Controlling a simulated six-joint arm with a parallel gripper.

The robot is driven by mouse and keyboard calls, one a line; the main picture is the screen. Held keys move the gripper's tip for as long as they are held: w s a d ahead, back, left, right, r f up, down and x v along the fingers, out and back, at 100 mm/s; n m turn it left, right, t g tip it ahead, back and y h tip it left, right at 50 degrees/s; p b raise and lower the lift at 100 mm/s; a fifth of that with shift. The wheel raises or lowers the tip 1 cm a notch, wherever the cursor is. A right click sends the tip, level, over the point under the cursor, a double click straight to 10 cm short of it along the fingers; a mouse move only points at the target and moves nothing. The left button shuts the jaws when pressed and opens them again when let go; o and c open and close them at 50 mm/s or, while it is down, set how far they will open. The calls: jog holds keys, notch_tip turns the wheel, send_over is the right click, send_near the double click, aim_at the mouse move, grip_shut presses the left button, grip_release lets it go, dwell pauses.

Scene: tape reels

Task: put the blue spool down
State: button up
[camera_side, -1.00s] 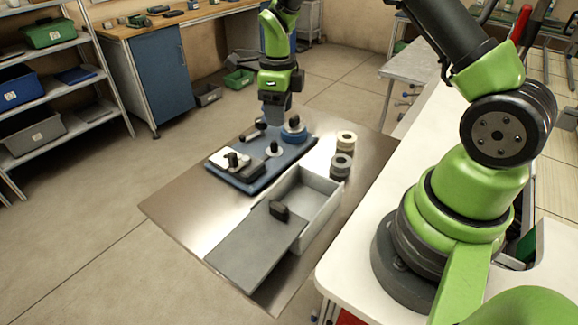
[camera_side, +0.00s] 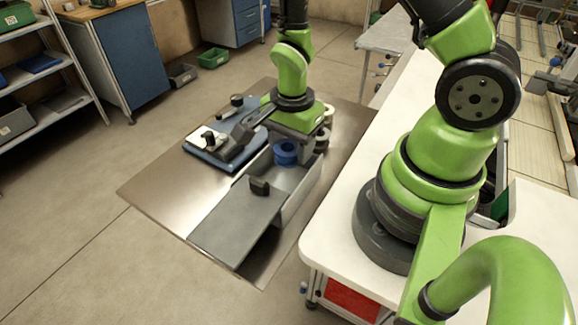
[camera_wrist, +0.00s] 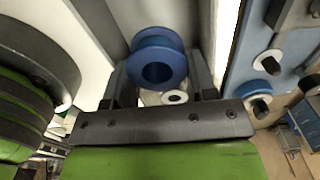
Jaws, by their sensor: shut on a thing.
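The blue spool (camera_side: 286,153) is held at the far end of the open grey box (camera_side: 297,192). My gripper (camera_side: 288,143) is shut on it. In the wrist view the blue spool (camera_wrist: 157,43) sits between my two fingers, its hole facing the camera. Light box walls show around it. I cannot tell whether the spool touches the box floor. My gripper body hides part of the far box wall.
A grey lid (camera_side: 228,225) with a dark knob (camera_side: 259,186) covers the near part of the box. A blue peg board (camera_side: 208,158) stands left of it. Dark and pale reels (camera_side: 322,139) stand right of the box. The metal sheet's left side is clear.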

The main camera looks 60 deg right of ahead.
aim_at(291, 174)
jog(key=shift+f, duration=2.55)
jog(key=o, duration=0.6)
jog(key=shift+f, duration=0.1)
notch_tip(291, 174, up, 12)
jog(key=shift+r, duration=0.2)
jog(key=shift+s+a+r+n+t+y, duration=0.5)
jog(key=shift+s+r+n+t, duration=0.8)
jog(key=shift+r+n, duration=1.5)
jog(key=shift+s+a+r+n+t+y, duration=0.15)
jog(key=shift+s+a+r+n+t, duration=0.8)
jog(key=shift+s+r+n, duration=1.7)
jog(key=shift+s+a+r+n+t+y, duration=0.35)
jog(key=shift+r+n+t, duration=1.3)
jog(key=shift+r, duration=2.25)
